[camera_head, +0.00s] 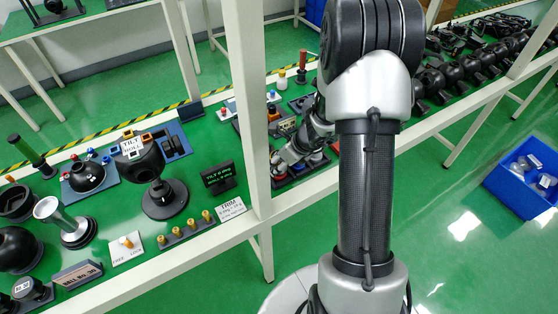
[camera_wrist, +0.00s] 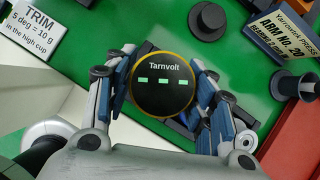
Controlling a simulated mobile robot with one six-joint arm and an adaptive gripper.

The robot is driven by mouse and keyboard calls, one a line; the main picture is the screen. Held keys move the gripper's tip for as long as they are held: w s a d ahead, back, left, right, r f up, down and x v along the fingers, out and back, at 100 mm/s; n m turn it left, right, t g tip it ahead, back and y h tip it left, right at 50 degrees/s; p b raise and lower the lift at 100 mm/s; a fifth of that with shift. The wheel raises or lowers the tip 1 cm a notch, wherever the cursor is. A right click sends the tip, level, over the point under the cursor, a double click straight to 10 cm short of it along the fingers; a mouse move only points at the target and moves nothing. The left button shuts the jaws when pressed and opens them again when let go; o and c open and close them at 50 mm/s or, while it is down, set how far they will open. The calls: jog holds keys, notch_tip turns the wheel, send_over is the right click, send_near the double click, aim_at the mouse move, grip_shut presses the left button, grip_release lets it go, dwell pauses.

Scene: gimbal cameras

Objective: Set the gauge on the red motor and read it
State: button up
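The gauge (camera_wrist: 164,85) is a round black disc with a yellow rim, marked "Tarnvolt", and its display shows three green dashes. It sits between the two fingers of my gripper (camera_wrist: 164,68) in the wrist view. The fingers lie close along its left and right sides; I cannot tell if they press on it. A dark blue part shows partly behind it.
The green bench (camera_head: 215,128) is crowded with black balls, stands and small pegs. A white post (camera_head: 248,105) stands left of my arm. A blue crate (camera_head: 525,177) is on the floor at right.

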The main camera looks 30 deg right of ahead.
jog(key=o, duration=0.3)
jog(key=v, duration=1.2)
jog(key=shift+s, duration=0.1)
dwell(0.4)
